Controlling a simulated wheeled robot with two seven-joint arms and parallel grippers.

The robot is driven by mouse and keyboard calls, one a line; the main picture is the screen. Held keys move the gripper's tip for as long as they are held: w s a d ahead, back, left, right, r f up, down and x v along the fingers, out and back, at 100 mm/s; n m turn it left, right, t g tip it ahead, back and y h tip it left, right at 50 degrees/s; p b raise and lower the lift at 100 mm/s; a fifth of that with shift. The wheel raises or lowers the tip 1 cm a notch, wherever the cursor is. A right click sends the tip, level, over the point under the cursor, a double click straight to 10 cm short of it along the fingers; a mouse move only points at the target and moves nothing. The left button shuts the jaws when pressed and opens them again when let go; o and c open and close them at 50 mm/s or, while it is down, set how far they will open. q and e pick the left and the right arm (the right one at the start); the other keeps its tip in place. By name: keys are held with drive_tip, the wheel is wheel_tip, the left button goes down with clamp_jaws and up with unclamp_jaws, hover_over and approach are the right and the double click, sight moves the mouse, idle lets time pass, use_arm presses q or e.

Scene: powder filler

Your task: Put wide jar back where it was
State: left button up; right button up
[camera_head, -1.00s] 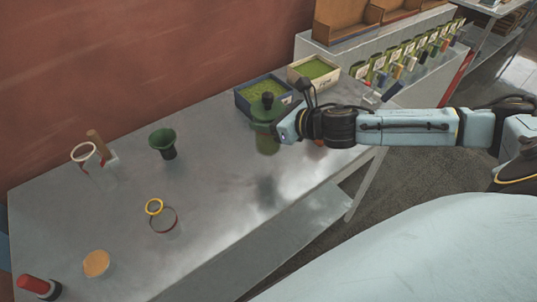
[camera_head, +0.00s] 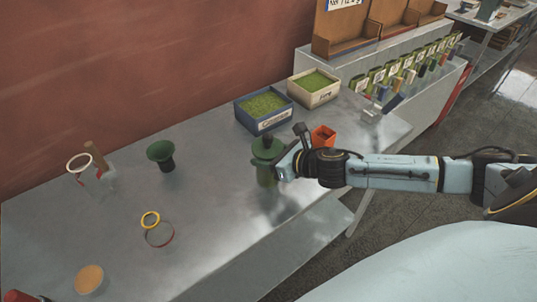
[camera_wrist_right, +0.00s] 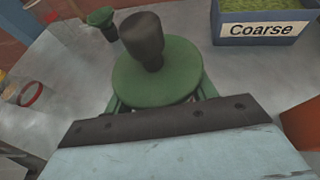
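A green jar-like piece (camera_head: 265,174) with a broad round green top and a dark knob shows in the middle of the head view. I take it for the wide jar. My right gripper (camera_head: 281,167) meets it from the right and appears shut on it. In the right wrist view, the green top and knob (camera_wrist_right: 155,75) stand just beyond the gripper body. The fingertips are hidden beneath the top. The jar stays upright; a dark patch on the table to its lower right suggests it is held above the surface. My left gripper is not in view.
A blue bin (camera_head: 247,125) labelled Coarse and a cream bin (camera_head: 327,96) stand behind the jar. An orange-red box (camera_head: 323,137) is near my right wrist. A green funnel (camera_head: 166,165), glass jar (camera_head: 105,181), rings (camera_head: 157,232) and cork-coloured disc (camera_head: 90,279) are left. Table between is clear.

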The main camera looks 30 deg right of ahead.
drive_tip(key=o, duration=0.4)
drive_tip(key=shift+o, duration=0.2)
drive_tip(key=shift+r, duration=0.15)
drive_tip(key=shift+s+d, duration=0.15)
drive_tip(key=shift+s, duration=0.1)
drive_tip(key=v, duration=1.1)
drive_tip(key=shift+s, duration=0.2)
drive_tip(key=shift+r, duration=0.15)
